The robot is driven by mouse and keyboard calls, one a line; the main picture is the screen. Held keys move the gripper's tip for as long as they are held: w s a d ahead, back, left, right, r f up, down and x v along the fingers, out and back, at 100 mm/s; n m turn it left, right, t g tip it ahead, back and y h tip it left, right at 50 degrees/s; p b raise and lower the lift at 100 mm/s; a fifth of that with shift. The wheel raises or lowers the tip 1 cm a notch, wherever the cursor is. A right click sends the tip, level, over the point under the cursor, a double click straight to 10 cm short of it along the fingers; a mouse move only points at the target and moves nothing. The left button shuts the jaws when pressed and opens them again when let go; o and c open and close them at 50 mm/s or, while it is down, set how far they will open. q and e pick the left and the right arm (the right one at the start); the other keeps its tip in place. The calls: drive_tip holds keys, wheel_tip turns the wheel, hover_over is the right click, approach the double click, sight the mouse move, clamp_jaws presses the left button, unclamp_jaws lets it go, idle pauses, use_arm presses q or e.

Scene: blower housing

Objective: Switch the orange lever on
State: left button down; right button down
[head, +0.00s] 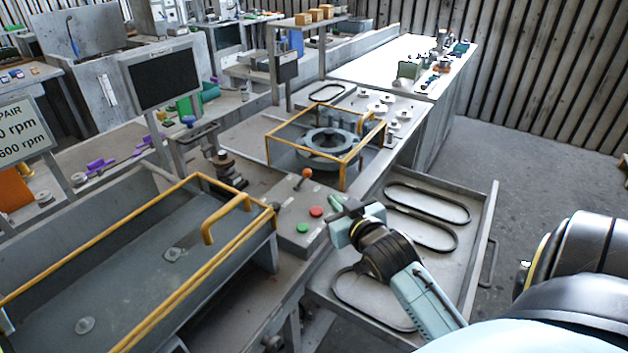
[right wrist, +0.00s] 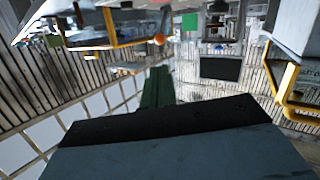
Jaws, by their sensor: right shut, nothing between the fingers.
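The orange lever (head: 307,173) has a ball knob on a short stem that leans up and to the right in the head view. It stands on a grey control box beside a red button (head: 317,212) and a green button (head: 303,228). Its orange knob also shows in the right wrist view (right wrist: 159,38), near the top. My right gripper (head: 338,203) is shut and empty, just right of the red button in the head view and apart from the lever. Its dark green fingers also show in the right wrist view (right wrist: 157,88). My left gripper is not in view.
A yellow-framed guard (head: 355,150) around a grey round housing (head: 333,142) stands behind the lever. A yellow-railed cover with a handle (head: 208,232) is at the left. An open drawer (head: 480,215) with black belts (head: 428,202) lies below my right arm.

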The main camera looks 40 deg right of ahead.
sight(309, 175)
drive_tip(key=x, duration=1.3)
drive_tip(key=shift+b, duration=0.35)
